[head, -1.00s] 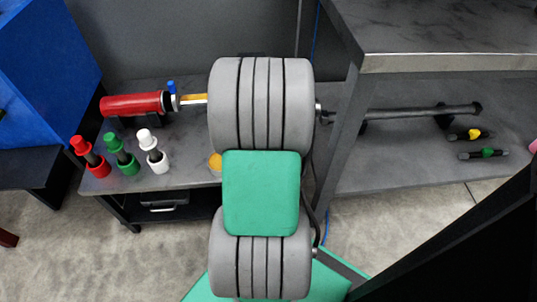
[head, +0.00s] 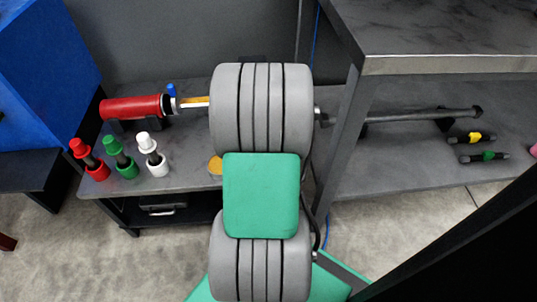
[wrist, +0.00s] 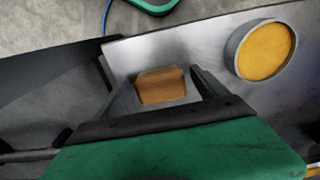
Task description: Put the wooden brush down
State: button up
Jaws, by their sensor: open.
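A brown wooden block, which looks like the wooden brush (wrist: 162,86), shows in the wrist view over the grey bench top. My gripper (wrist: 165,78) is open, with one dark finger on each side of the block and a narrow gap beside it. I cannot tell whether the block rests fully on the surface. In the head view my arm covers the gripper and the brush.
A round metal cup with a yellow-orange face (wrist: 265,52) is right of the gripper.

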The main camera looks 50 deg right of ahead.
notch_tip(320, 180, up, 12)
jog(key=p, duration=0.5)
jog(key=w+a+r+n, duration=0.1)
jog(key=w+a+n, duration=0.15)
jog(key=a, duration=0.45)
jog(key=w+a+r+n, duration=0.2)
jog(key=w+a, duration=0.2)
jog(key=a, duration=0.2)
jog(key=s+a+n+t, duration=0.1)
jog(key=a+n, duration=0.4)
jog(key=a, duration=1.3)
jog(key=shift+a+t, duration=0.35)
jog(key=shift+t, duration=0.15)
jog(key=shift+s, duration=0.1)
